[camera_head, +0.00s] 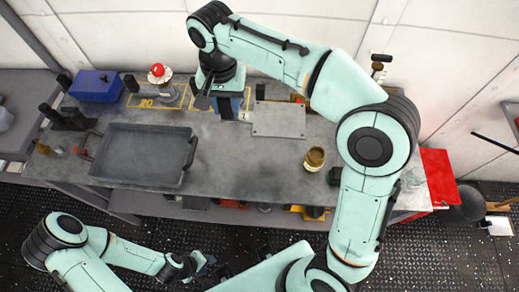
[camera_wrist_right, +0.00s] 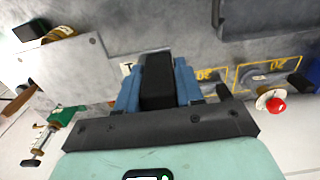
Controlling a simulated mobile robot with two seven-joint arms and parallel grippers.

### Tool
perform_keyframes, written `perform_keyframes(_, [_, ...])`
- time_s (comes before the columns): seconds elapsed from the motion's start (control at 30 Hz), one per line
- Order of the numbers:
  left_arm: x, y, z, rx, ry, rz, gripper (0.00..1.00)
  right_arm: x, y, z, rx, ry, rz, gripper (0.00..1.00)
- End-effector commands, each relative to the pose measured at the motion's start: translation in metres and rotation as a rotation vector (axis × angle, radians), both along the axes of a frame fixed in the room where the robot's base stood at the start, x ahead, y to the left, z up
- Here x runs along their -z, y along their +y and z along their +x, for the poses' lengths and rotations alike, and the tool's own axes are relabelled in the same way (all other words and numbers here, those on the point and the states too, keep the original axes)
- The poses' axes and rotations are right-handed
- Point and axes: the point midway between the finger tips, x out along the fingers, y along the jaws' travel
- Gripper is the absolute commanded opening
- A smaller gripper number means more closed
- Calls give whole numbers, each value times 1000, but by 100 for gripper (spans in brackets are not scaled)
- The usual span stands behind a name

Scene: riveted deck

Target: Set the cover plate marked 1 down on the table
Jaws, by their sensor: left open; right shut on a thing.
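The cover plate (camera_head: 278,121) is a flat grey rectangle with small holes near its corners, at the back middle of the table (camera_head: 235,165). In the right wrist view the plate (camera_wrist_right: 65,72) lies left of the fingers and covers part of a cup. A small white label with a dark mark shows beside its edge. My right gripper (camera_head: 230,106) is shut at the plate's left side; its blue fingers (camera_wrist_right: 157,85) close around a dark block. The exact grip and any gap below the plate are unclear. My left gripper (camera_head: 203,266) is open and empty, low in front of the table.
A dark tray (camera_head: 143,130) stands left of the plate. A blue box (camera_head: 96,86) and a red button (camera_head: 157,70) stand at the back left, by yellow markings. The table's front middle is clear.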

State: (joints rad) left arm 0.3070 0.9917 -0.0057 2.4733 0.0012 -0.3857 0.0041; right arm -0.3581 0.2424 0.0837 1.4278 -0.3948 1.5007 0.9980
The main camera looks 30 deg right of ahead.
Motion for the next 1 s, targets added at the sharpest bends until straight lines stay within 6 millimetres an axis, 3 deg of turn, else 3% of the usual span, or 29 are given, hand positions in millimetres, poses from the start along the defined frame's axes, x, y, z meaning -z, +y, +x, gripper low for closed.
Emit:
perform_keyframes(0.3, [23,0,-14,-1,16,0,45,85,-1,-2,2,9,-4,0])
perform_keyframes(0.5, [30,0,-18,0,21,1,45,131,-1,-2,1,7,-3,0])
perform_keyframes(0.77, [33,0,-19,0,21,0,45,156,-1,-1,1,5,-2,0])
perform_keyframes(1.0, [37,0,-21,0,24,1,45,190,-1,-1,1,5,-2,0])
